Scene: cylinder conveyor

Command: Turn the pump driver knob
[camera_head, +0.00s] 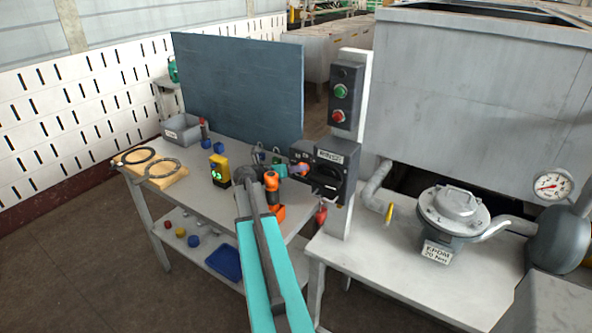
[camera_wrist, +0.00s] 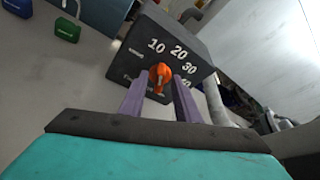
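The pump driver (camera_head: 336,163) is a dark box fixed to the white post, and its label is too small to read. In the wrist view the box (camera_wrist: 174,30) shows a face with the numbers 10, 20 and 30. A gap seems to show on both sides; contact is not clear. In the head view my gripper is small and partly hidden.
A green and red button box (camera_head: 344,97) is above the driver. A valve (camera_head: 456,212) is on the right bench.

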